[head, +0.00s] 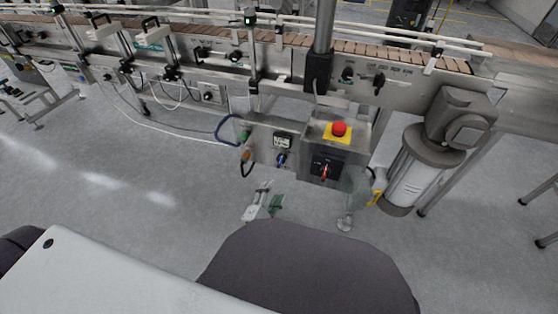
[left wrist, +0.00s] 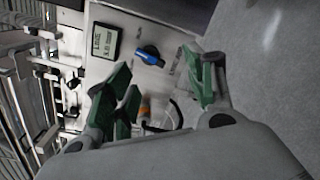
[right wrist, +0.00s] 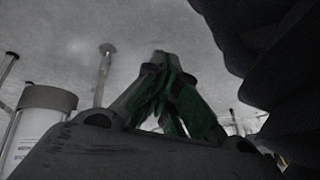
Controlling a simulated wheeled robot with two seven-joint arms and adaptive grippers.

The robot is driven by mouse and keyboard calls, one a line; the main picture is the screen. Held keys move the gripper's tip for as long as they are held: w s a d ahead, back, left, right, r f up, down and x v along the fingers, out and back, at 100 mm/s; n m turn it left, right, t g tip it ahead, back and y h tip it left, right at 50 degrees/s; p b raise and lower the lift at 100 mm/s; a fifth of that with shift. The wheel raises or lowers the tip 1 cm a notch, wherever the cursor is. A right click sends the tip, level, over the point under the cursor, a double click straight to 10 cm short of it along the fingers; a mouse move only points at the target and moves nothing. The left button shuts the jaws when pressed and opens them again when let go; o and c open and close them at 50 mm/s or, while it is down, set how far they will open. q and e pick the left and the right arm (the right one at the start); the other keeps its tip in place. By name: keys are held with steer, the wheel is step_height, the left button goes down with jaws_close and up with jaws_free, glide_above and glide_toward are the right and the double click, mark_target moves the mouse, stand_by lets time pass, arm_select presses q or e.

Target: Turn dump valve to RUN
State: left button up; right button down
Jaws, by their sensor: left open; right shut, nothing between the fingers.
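A blue-handled knob (head: 281,160) sits on the front of the steel box under the conveyor, below a small display (head: 282,141). I cannot read a RUN mark or tell for sure that this knob is the dump valve. My left gripper (head: 264,204) is below and in front of that box, open and empty. In the left wrist view, the blue knob (left wrist: 149,55) and the display (left wrist: 103,42) lie beyond the open green-padded fingers (left wrist: 160,82), not touched. My right gripper (right wrist: 160,68) is shut and empty, with floor behind it; it is hidden in the head view.
To the right, a dark panel carries a red rotary switch (head: 325,171) under a red emergency button (head: 339,129). A motor with a grey cylinder (head: 412,178) stands further right. Green and orange fittings (head: 246,145) and a blue hose are left. The floor in front is clear.

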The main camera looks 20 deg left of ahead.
mark_target(280, 163)
arm_select(q)
steer(key=shift+w+a+r+n+y, duration=0.1)
steer(key=shift+a+r+n+y, duration=0.15)
steer(key=shift+n, duration=1.35)
steer(key=shift+w+a+r+n+y, duration=0.15)
steer(key=shift+a+n, duration=0.15)
steer(key=shift+n, duration=1.3)
steer(key=shift+s+a+r+n+y, duration=0.1)
steer(key=shift+a+r+n+y, duration=0.15)
steer(key=shift+n, duration=1.35)
arm_select(e)
steer(key=shift+w+a+r+t, duration=0.15)
steer(key=shift+w+r+t, duration=0.15)
steer(key=shift+w, duration=0.25)
steer(key=shift+w+a+r+t, duration=0.1)
steer(key=shift+w+r+t, duration=0.2)
steer(key=shift+w, duration=0.25)
arm_select(q)
steer(key=shift+w, duration=0.15)
